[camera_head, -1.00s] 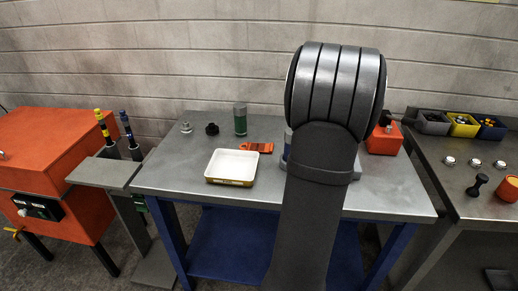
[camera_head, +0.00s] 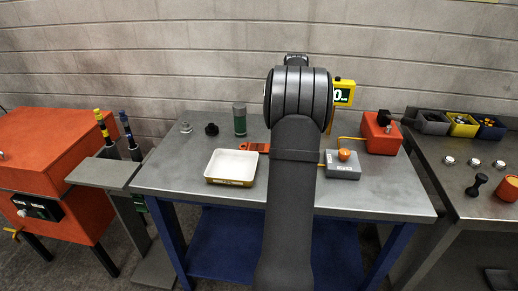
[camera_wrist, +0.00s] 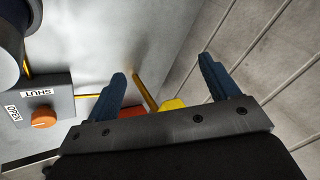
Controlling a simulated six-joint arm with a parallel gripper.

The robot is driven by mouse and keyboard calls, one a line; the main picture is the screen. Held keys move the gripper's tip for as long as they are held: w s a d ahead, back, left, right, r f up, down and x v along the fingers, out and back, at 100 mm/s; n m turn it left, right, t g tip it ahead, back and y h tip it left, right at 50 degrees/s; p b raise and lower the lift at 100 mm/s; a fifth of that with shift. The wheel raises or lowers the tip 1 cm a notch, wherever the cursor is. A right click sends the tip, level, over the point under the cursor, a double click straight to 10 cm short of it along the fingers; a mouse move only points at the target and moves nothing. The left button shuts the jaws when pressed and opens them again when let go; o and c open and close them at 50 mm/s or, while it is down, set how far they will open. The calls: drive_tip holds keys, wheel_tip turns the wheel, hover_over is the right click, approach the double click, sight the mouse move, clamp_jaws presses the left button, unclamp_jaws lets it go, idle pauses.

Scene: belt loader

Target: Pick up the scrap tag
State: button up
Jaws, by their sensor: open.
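A flat orange piece (camera_head: 256,146), which may be the scrap tag, lies on the grey table behind the white tray. My arm hides its right end in the head view, and I cannot make out any writing on it. It does not show clearly in the wrist view. My gripper (camera_wrist: 162,80) shows in the wrist view with its two blue fingers wide apart and nothing between them. It is above the table, apart from the things there. In the head view my arm hides it.
A white tray (camera_head: 231,182) sits left of my arm. A grey box with an orange knob (camera_head: 344,154) stands to the right, also in the wrist view (camera_wrist: 43,118). Behind are a yellow display (camera_head: 343,93) and red box (camera_head: 381,135). A green cylinder (camera_head: 240,119) stands at the back.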

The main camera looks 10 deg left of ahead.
drive_tip(key=s+a+m+g, duration=0.2)
drive_tip(key=a+m+g, duration=0.2)
drive_tip(key=a, duration=0.4)
drive_tip(key=m+g, duration=0.3)
hover_over(258, 147)
drive_tip(key=f, duration=1)
drive_tip(key=shift+s+d+f, duration=0.3)
drive_tip(key=shift+w+a+f, duration=0.1)
drive_tip(key=shift+a+f, duration=0.05)
drive_tip(key=shift+f, duration=1.25)
drive_tip(key=shift+w+a+f, duration=0.1)
drive_tip(key=shift+f, duration=1.25)
drive_tip(key=c, duration=1.1)
